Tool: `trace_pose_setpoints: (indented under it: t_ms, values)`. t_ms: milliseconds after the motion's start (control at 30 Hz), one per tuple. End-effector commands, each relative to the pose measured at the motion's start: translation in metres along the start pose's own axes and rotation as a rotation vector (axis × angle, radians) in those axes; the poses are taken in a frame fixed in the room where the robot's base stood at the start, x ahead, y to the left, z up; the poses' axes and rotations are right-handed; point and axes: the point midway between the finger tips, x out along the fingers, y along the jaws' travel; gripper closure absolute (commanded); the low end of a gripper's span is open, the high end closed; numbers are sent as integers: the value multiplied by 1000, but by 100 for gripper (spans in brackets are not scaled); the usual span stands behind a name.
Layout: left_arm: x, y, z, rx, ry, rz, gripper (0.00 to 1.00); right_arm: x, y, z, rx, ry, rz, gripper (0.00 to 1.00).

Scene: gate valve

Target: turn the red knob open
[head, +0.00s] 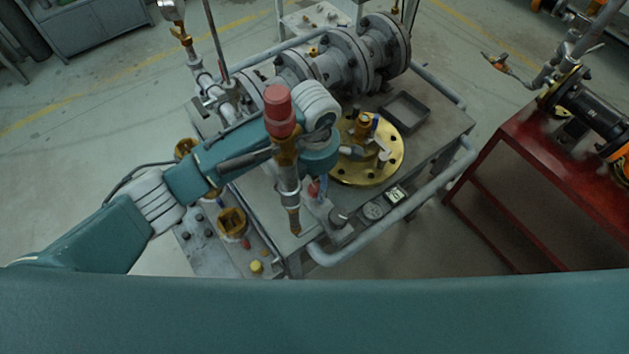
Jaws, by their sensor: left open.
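A red cylindrical knob (279,105) tops an upright brass and grey fitting. It stands in front of my left arm in the picture and hides part of it. A smaller red part (314,188) shows lower down, close to my left gripper. My left arm comes in from the left, and its wrist bends down just right of the large red knob. My left gripper (323,184) points down over the cart and is open; its fingers are small and partly hidden. I cannot tell whether it touches anything. My right gripper is not in view.
A grey cart (437,132) with a tubular rail (400,218) carries a flanged pipe valve (350,62), a round brass flange (385,165) and a dark open tray (405,111). A red bench (535,165) stands at right. Floor is clear between cart and bench.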

Motion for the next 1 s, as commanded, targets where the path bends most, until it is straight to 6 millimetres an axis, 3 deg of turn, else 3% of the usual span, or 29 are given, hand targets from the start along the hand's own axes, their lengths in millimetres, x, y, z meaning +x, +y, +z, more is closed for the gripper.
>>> trace_pose_setpoints:
  t_ms: [367, 400, 633, 1000]
  values:
    - [9, -1, 0, 1, -1, -1, 55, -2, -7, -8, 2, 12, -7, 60]
    - [9, -1, 0, 1, -1, -1, 57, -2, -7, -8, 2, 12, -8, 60]
    - [9, -1, 0, 1, -1, -1, 100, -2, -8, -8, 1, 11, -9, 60]
    - [9, 0, 0, -53, -2, 1, 100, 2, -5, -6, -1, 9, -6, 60]
